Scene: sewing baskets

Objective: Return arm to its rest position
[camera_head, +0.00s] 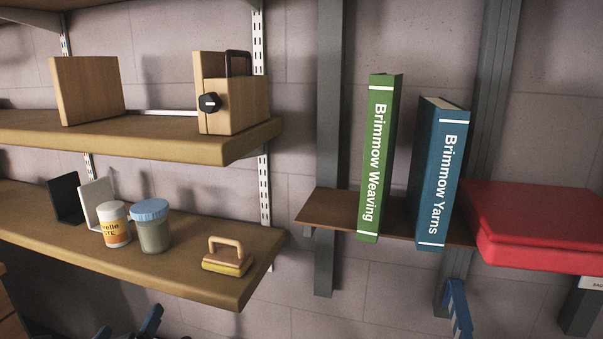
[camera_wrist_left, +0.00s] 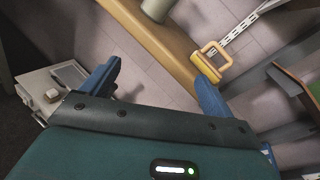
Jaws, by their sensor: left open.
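My left gripper (camera_head: 128,322) shows at the bottom edge of the head view, with only its dark blue fingertips in sight, in front of and below the lower left shelf. In the left wrist view my left gripper (camera_wrist_left: 160,88) has its two blue fingers wide apart with nothing between them. A yellow block with a tan handle (camera_head: 228,258) stands on the lower shelf (camera_head: 190,275); it also shows beyond the right finger in the left wrist view (camera_wrist_left: 212,60). A blue piece (camera_head: 458,310) at the lower right may be part of my right gripper; its jaws cannot be made out.
A white jar (camera_head: 114,225) and a blue-lidded jar (camera_head: 150,228) stand on the lower shelf. The upper shelf (camera_head: 150,138) holds wooden blocks. A green book (camera_head: 376,160) and a blue book (camera_head: 440,175) stand on a small shelf, left of a red box (camera_head: 535,225).

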